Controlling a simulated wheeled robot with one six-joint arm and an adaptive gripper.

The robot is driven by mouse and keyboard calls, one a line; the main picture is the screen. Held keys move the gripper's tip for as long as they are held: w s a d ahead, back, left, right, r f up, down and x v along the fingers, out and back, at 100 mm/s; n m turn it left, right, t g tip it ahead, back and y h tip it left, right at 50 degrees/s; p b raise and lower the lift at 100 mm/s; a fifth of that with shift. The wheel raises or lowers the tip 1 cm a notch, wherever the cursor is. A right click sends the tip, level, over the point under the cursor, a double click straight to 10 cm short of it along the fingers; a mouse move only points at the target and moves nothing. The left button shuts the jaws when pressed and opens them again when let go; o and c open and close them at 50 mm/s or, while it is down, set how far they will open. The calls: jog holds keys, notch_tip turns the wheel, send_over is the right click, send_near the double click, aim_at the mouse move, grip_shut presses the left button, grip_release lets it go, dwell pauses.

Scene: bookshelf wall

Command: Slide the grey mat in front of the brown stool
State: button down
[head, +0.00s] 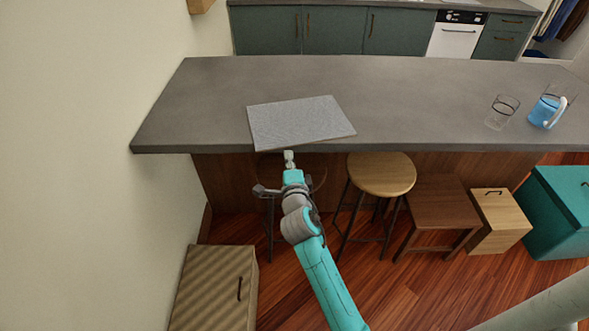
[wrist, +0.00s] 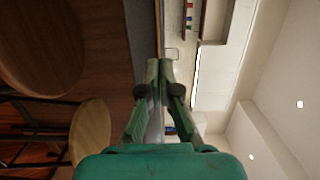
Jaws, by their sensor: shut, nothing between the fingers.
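The grey mat (head: 300,122) lies flat on the left part of the grey counter, its near edge close to the counter's front edge. My gripper (head: 289,156) is shut and empty, just at the counter's front edge below the mat; I cannot tell whether it touches. The shut fingers also show in the wrist view (wrist: 160,64). A dark brown round stool (head: 319,172) is mostly hidden behind my arm; it shows in the wrist view (wrist: 45,45). A dark brown square stool (head: 440,200) stands further right, before the counter.
The grey counter (head: 420,95) is clear right of the mat up to a clear glass (head: 502,113) and a blue-filled jug (head: 547,110). A light round stool (head: 381,174) stands between the brown ones. Boxes stand right (head: 499,220) and lower left (head: 215,290).

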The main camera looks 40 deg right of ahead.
aim_at(272, 149)
jog(key=shift+w+a, duration=0.25)
jog(key=shift+w, duration=0.35)
jog(key=shift+w+a, duration=0.2)
jog(key=shift+w, duration=0.4)
jog(key=shift+w+a, duration=0.3)
jog(key=shift+w, duration=0.65)
jog(key=shift+w+a, duration=0.25)
jog(key=shift+w, duration=0.65)
